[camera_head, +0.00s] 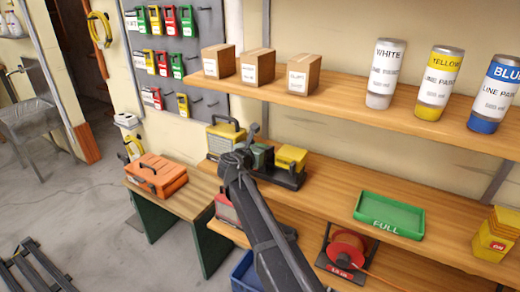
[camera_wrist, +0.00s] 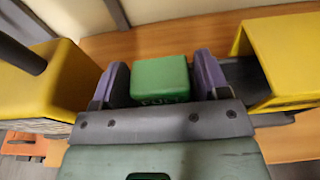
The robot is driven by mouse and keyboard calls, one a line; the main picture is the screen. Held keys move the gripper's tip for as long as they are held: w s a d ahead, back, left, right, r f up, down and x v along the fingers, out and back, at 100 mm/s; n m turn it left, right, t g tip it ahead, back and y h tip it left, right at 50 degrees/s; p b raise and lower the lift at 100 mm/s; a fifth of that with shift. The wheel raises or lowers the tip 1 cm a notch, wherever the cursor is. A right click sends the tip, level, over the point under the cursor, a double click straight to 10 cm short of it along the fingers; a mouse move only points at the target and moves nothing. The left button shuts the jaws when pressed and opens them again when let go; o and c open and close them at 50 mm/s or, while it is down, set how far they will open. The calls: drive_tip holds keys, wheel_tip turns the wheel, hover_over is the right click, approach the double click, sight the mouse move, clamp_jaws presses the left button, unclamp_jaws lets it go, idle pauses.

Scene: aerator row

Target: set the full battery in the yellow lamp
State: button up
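In the wrist view, a green block marked FULL (camera_wrist: 160,80), the full battery, lies between the two purple fingers of my gripper (camera_wrist: 160,88). The fingers stand close along its sides; I cannot tell whether they press on it. In the head view, my gripper (camera_head: 254,143) is at the back of the wooden bench, and the battery is hard to make out there. A yellow lamp (camera_head: 222,139) with a dark handle stands left of my gripper. A yellow body with a dark handle (camera_wrist: 45,85), likely this lamp, is left of the fingers in the wrist view.
A yellow block (camera_head: 291,157) sits on a black base (camera_head: 285,179) just right of my gripper. A green tray marked FULL (camera_head: 390,214) lies farther right, with bare bench between. An orange case (camera_head: 157,176) is on the left table. A shelf (camera_head: 340,102) hangs above.

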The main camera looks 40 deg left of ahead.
drive_tip(key=shift+o, duration=1.1)
drive_tip(key=s+d+f+m+g+h+p, duration=0.1)
drive_tip(key=s+d+m, duration=0.25)
drive_tip(key=s, duration=0.25)
drive_tip(key=s+d+m+g+h+p, duration=0.1)
drive_tip(key=s+d+m, duration=0.1)
drive_tip(key=s+m, duration=0.3)
drive_tip(key=w+d+f+m+g+h+p, duration=0.1)
drive_tip(key=d+f+m+g+h, duration=0.2)
drive_tip(key=d+m, duration=0.65)
drive_tip(key=w+d+f+m+g+p, duration=0.1)
drive_tip(key=d+f+m+g, duration=0.3)
drive_tip(key=d, duration=1.1)
drive_tip(key=s+d+r+m+g+y+p, duration=0.1)
drive_tip(key=d+m, duration=0.7)
drive_tip(key=d, duration=1)
drive_tip(key=s+d+r+m+g+y+p, duration=0.1)
drive_tip(key=d+m+g, duration=0.4)
drive_tip(key=d, duration=1.4)
drive_tip(key=s+m+p, duration=0.1)
drive_tip(key=s+m, duration=0.1)
drive_tip(key=shift+d+m+g+y+p, duration=0.2)
drive_tip(key=shift+m+g+y+p, duration=0.1)
drive_tip(key=shift+m+p, duration=0.1)
